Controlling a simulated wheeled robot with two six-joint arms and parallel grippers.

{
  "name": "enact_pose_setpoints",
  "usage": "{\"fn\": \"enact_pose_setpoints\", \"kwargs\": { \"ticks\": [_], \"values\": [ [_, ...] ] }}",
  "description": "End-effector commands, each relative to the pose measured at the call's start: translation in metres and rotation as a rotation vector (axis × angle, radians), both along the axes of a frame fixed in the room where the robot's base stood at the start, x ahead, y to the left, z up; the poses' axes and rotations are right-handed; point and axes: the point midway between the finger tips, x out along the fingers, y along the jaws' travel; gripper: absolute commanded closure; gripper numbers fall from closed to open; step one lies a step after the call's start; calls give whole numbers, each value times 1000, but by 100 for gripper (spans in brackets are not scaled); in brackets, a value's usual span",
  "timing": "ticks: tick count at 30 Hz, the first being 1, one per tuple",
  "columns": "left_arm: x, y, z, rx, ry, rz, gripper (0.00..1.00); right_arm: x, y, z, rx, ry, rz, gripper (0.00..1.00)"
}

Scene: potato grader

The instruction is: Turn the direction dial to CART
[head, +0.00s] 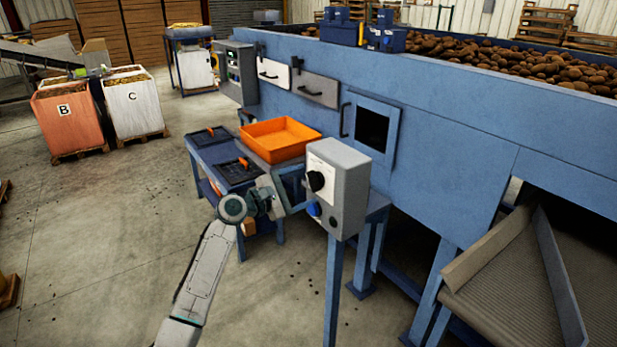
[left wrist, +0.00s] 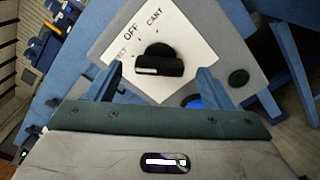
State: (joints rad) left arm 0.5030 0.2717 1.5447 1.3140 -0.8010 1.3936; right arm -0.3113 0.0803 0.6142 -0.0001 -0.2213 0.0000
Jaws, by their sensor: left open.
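The direction dial (head: 316,181) is a black knob on a white plate on the grey control box (head: 350,195). In the left wrist view the dial (left wrist: 158,60) shows close up, with OFF and CART printed on the plate (left wrist: 190,48) above it; a third label at the left is partly hidden. The knob has a white mark at its lower left; which label it is set to I cannot tell. My left gripper (head: 277,199) is open in front of the box. In the left wrist view its fingers (left wrist: 160,82) stand apart either side of the knob, without visible contact.
A blue button (left wrist: 192,101) and a dark green button (left wrist: 238,77) sit beside the plate. An orange tray (head: 280,140) stands on a bench behind my left gripper. The large blue machine (head: 450,170) is behind the box. Open floor lies to the left.

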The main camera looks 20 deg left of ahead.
Motion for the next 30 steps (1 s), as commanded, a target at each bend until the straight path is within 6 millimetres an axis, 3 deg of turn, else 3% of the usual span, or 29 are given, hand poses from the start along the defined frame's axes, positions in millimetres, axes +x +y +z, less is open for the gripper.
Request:
{"fn": "enact_pose_setpoints", "kwargs": {
  "ticks": [3,6,16,23,30],
  "values": [
    [12,-9,2,-3,1,1,25,20,-1,9,-1,-25,1,100],
    [18,-13,1,0,0,0,25,27,-1,11,-1,-36,2,100],
    [20,-15,-1,1,0,1,25,12,-1,10,-1,-16,1,100],
    [20,-15,-1,1,0,1,70,9,-1,10,-1,-12,1,100],
    [20,-15,-2,13,-9,1,70,12,0,7,-1,-16,0,100]
  ]
}}
